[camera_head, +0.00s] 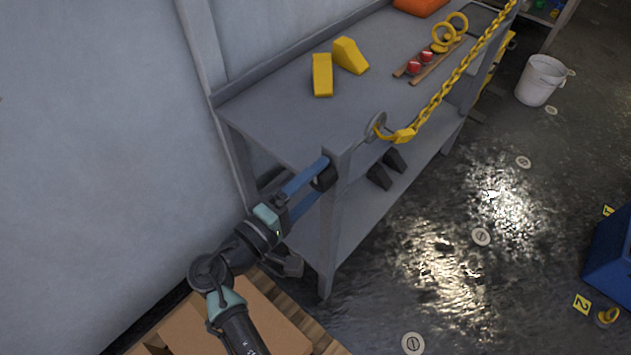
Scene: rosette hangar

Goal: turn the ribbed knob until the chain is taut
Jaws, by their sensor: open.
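The yellow chain (455,82) runs from a round grey fitting (376,127) on the bench's near end up to the top right. It looks nearly straight; I cannot tell its tension. A dark knob (326,179) is at the bench's near corner, partly hidden; its ribs are too small to make out. My gripper (322,176) has long blue fingers spread apart, with their tips on either side of the knob. I cannot tell whether they touch it.
The grey bench (290,110) carries two yellow wedges (334,68), red-topped pieces (420,62) and yellow rings (450,32). Black wedges (386,170) lie on its lower shelf. A white bucket (540,82) and a blue box (612,250) stand right, with open wet floor between.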

